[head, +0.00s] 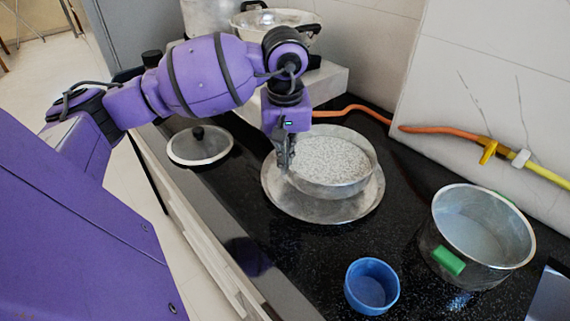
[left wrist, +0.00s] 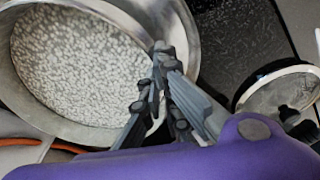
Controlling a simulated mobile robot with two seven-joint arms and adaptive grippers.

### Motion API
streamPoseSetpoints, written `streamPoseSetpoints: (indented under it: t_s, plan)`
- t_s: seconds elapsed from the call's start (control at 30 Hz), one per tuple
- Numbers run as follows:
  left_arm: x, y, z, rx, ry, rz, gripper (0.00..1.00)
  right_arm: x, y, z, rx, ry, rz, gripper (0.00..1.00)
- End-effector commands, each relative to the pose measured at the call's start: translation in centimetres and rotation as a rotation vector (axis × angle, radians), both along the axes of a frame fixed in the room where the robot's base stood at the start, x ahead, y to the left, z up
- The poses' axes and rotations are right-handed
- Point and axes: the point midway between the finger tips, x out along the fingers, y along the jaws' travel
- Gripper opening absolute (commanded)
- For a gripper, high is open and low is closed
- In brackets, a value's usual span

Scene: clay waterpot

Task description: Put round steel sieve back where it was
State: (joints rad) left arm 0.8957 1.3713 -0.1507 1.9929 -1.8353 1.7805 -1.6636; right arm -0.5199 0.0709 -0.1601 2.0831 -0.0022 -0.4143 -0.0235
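The round steel sieve (head: 333,161), with a speckled pale inside, is over a wide shallow steel plate (head: 318,210) on the black counter. Whether it rests on the plate or is held just above it I cannot tell. My left gripper (head: 285,160) comes down at the sieve's left rim. In the left wrist view the fingers of my left gripper (left wrist: 160,58) are close together at the rim of the sieve (left wrist: 75,65) and look shut on it. The fingers hide part of the rim. My right gripper is not in view.
A steel pot (head: 484,240) with green handles and a blue cup (head: 371,287) stand at the front right. A lid (head: 199,147) with a black knob lies left of the plate. A pan (head: 275,22) is at the back. An orange hose (head: 440,132) runs along the wall.

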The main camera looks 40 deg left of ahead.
Motion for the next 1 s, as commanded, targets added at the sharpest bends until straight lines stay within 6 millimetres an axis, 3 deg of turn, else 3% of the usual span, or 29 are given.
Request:
streamPoseSetpoints:
  t_s: [0.17, 0.37, 0.73, 0.9, 1.0]
  plan:
    - [0.6, 0.8, -1.2, 0.0, 0.001, 0.002, 0.0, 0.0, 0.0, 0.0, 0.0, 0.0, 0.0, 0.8]
    - [0.5, 0.7, -4.0, -0.001, 0.001, 0.0, 0.0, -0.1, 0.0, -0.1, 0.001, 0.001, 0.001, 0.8]
    - [0.5, 0.7, -4.5, 0.002, -0.001, 0.0, 0.0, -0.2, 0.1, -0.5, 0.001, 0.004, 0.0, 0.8]
    - [0.5, 0.7, -4.4, 0.001, -0.001, 0.0, 0.21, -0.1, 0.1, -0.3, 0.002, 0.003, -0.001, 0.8]
    - [0.5, 0.7, -4.4, 0.001, -0.001, 0.0, 0.23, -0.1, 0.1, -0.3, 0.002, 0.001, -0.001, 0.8]
